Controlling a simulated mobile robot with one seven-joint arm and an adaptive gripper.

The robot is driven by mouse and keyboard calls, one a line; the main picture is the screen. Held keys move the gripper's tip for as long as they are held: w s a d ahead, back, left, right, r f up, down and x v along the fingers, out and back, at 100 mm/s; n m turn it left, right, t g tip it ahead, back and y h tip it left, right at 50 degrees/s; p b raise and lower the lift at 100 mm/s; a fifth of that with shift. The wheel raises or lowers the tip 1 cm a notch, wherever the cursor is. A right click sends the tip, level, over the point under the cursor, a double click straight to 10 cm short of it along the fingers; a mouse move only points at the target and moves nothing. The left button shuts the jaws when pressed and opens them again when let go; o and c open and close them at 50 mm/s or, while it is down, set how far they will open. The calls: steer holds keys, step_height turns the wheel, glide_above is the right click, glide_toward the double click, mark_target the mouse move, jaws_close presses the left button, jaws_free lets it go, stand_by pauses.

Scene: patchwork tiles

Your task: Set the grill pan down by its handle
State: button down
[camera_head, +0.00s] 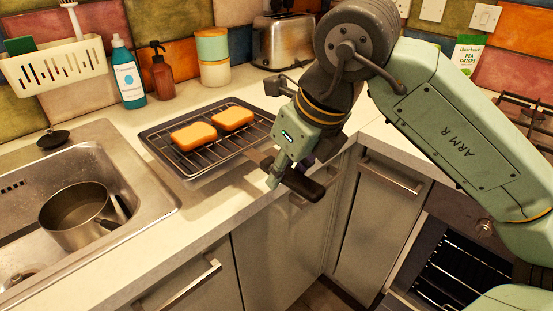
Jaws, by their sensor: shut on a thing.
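The grill pan (165,163) is a dark rectangular tray with a wire rack, at the middle of the camera_head view. Two orange-brown slices, a left one (194,136) and a right one (232,118), lie on its rack. The pan is over the worktop between the sink and the corner. Its dark handle (306,188) points toward the front right, past the worktop edge. My gripper (281,171) is shut on the handle from above. I cannot tell whether the pan's underside touches the worktop.
The sink (150,196) with a metal pot (78,214) is at left. A blue bottle (128,75), brown dispenser (162,72), canister (213,58) and toaster (283,40) stand behind the pan. Cabinet handles and an open oven (455,275) are at lower right.

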steer(key=w+f+p, duration=0.2)
steer(key=w+f, duration=0.1)
steer(key=w, duration=0.2)
steer(key=shift+a+f, duration=0.4)
steer(key=shift+a, duration=0.05)
steer(key=c, duration=1.3)
jaws_free()
steer(key=shift+c, duration=0.2)
steer(key=b+v, duration=0.1)
steer(key=v, duration=1.1)
steer(key=shift+s+f, duration=0.1)
